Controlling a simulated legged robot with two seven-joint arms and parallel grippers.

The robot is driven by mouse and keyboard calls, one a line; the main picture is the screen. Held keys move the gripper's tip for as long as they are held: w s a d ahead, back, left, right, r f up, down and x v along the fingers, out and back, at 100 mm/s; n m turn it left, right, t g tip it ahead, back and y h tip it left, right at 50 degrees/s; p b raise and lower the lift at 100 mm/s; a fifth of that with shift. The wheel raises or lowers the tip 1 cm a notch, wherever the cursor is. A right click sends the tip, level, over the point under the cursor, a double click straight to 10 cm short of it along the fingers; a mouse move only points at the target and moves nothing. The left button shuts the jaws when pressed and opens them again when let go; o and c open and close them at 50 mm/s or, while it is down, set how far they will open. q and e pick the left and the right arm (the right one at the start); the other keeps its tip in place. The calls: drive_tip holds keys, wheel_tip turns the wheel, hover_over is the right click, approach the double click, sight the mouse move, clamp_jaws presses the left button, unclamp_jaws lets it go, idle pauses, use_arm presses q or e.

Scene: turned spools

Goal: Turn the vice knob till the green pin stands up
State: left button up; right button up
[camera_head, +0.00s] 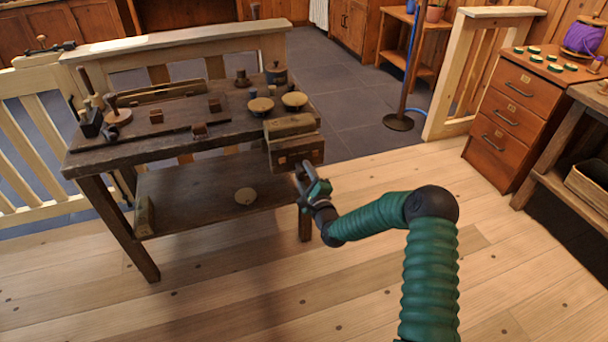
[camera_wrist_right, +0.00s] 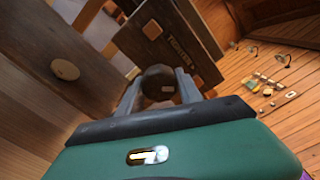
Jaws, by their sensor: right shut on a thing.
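The wooden vice (camera_head: 296,152) is fixed to the right end of the dark workbench (camera_head: 180,133). Its front jaw (camera_wrist_right: 165,42) bears lettering and looks tilted in the right wrist view. My right gripper (camera_head: 302,173) is at the front of the vice, below its jaw. In the right wrist view the round dark vice knob (camera_wrist_right: 158,82) sits between the two fingers, and the gripper is shut on it. A small pale mark shows on the knob. I cannot make out a green pin in either view. My left gripper is not in view.
Two round-topped pieces (camera_head: 294,100) and a dark pot (camera_head: 276,73) stand on the bench near the vice. A drawer cabinet (camera_head: 514,118) stands at right. The floor before the bench is clear.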

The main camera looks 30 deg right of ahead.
drive_tip(key=shift+s+f, duration=0.2)
drive_tip(key=shift+f, duration=0.3)
drive_tip(key=o, duration=1.1)
drive_tip(key=shift+o, duration=1.3)
drive_tip(key=shift+d, duration=0.1)
drive_tip(key=shift+w+r, duration=0.1)
drive_tip(key=shift+r, duration=0.05)
drive_tip(key=shift+r, duration=0.1)
drive_tip(key=p+v, duration=0.4)
drive_tip(key=v, duration=1.3)
drive_tip(key=shift+d, duration=0.15)
